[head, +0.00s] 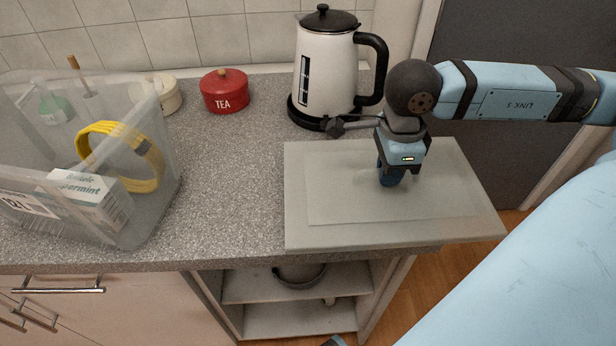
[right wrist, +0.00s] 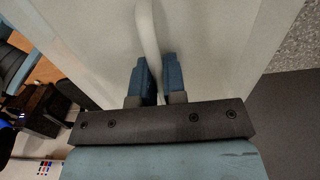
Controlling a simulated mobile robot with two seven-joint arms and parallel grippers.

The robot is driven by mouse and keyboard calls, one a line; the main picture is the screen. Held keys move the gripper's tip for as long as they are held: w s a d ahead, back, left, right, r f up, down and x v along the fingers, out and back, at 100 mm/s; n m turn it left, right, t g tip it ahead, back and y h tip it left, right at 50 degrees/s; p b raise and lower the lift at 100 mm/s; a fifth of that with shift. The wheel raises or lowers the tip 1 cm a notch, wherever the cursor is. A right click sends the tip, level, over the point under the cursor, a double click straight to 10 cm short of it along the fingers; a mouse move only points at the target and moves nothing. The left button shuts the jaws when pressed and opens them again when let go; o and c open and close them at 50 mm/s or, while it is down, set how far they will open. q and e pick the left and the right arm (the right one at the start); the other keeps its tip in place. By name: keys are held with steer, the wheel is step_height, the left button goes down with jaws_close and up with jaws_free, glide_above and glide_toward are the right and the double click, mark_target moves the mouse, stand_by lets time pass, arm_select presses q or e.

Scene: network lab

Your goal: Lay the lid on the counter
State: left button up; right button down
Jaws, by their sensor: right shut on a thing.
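The lid (head: 330,232) is a wide, flat, pale grey panel with a raised middle, lying roughly level at the right end of the counter (head: 225,190). Its right part reaches out over the floor side. I cannot tell whether its underside touches the counter. My right gripper (head: 391,180) points down at the lid's middle, right of its centre. In the right wrist view, my right gripper (right wrist: 160,82) has its blue fingers shut on a pale ridge or handle (right wrist: 149,32) of the lid. The fingertips are partly hidden in the head view. My left gripper is not in view.
A clear plastic bin (head: 160,205) with a yellow cable coil (head: 150,170) and a white box (head: 85,195) stands at the left. A kettle (head: 325,60) stands just behind the lid, and a red TEA pot (head: 225,92) behind left. Counter between bin and lid is clear.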

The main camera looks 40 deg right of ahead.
mark_target(308, 170)
steer(key=b, duration=0.1)
steer(key=f+b, duration=0.1)
steer(key=b, duration=0.1)
steer(key=shift+w+a, duration=0.1)
steer(key=shift+a, duration=0.15)
steer(key=shift+a+r+b, duration=0.1)
steer(key=shift+b, duration=0.75)
steer(key=w+a+r+p, duration=0.1)
steer(key=p, duration=0.1)
steer(key=shift+r+p, duration=0.25)
steer(key=shift+p, duration=0.15)
steer(key=w+a+p, duration=0.1)
steer(key=w+a, duration=0.1)
steer(key=w, duration=0.1)
steer(key=w+a+p, duration=0.2)
steer(key=w+a, duration=0.1)
steer(key=shift+f, duration=0.15)
steer(key=shift+w+a+f, duration=0.1)
steer(key=shift+w+a, duration=0.3)
steer(key=shift+w, duration=0.05)
steer(key=shift+w+a+p, duration=0.75)
steer(key=shift+w+a, duration=0.35)
steer(key=shift+w, duration=0.15)
steer(key=shift+w+f, duration=0.1)
steer(key=shift+f, duration=0.3)
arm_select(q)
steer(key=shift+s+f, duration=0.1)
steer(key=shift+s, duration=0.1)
